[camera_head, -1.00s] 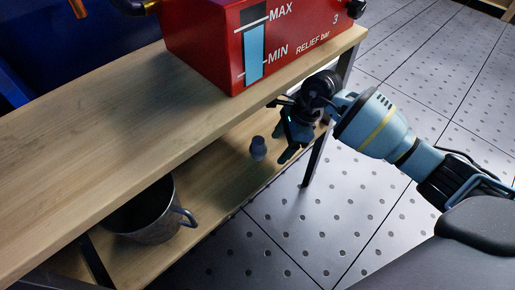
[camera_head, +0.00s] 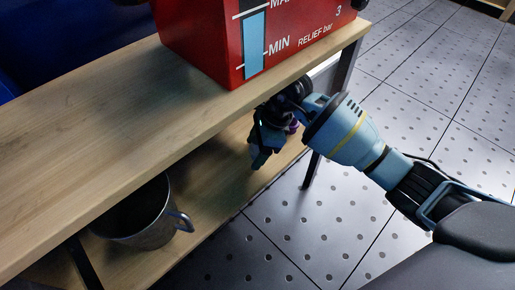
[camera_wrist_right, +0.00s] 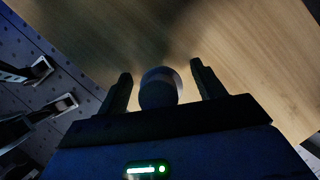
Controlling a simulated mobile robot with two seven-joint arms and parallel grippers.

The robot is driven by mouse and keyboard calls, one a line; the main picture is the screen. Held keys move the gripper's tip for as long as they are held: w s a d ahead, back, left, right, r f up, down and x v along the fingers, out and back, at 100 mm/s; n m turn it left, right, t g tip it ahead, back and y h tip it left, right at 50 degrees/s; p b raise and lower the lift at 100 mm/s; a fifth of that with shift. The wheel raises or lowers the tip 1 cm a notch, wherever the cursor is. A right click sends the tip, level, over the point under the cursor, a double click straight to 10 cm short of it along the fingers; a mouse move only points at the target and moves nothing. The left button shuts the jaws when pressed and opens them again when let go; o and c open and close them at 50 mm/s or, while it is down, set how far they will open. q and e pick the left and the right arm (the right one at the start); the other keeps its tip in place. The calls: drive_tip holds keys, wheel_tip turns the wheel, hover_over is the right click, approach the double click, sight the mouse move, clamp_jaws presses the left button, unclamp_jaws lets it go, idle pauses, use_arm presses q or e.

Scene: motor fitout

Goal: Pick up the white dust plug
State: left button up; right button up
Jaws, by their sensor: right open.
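The dust plug (camera_wrist_right: 160,88) shows in the right wrist view as a short round piece, grey in the shade, standing on the wooden lower shelf (camera_wrist_right: 235,50). My right gripper (camera_wrist_right: 163,84) is open, with one finger on each side of the plug and a small gap to each. In the head view my right gripper (camera_head: 258,160) reaches in under the upper board, low over the lower shelf, and hides the plug. My left gripper is not in view.
A grey metal mug (camera_head: 150,222) stands on the lower shelf at left. The wooden upper board (camera_head: 120,100) runs above, carrying a red box (camera_head: 215,45) with MIN and RELIEF bar markings. A dark leg (camera_head: 313,170) stands by my right arm. A small purple thing (camera_head: 294,127) shows behind the gripper.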

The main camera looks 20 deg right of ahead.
drive_tip(key=shift+r, duration=0.1)
drive_tip(key=c, duration=1.1)
drive_tip(key=shift+r, duration=0.4)
drive_tip(key=shift+r+p, duration=0.5)
drive_tip(key=shift+p, duration=0.05)
drive_tip(key=s+d+p, duration=0.1)
drive_tip(key=s+d, duration=0.1)
drive_tip(key=d, duration=0.6)
drive_tip(key=s+d+p, duration=0.2)
drive_tip(key=s+d, duration=0.1)
drive_tip(key=d, duration=0.6)
drive_tip(key=shift+d+f, duration=0.15)
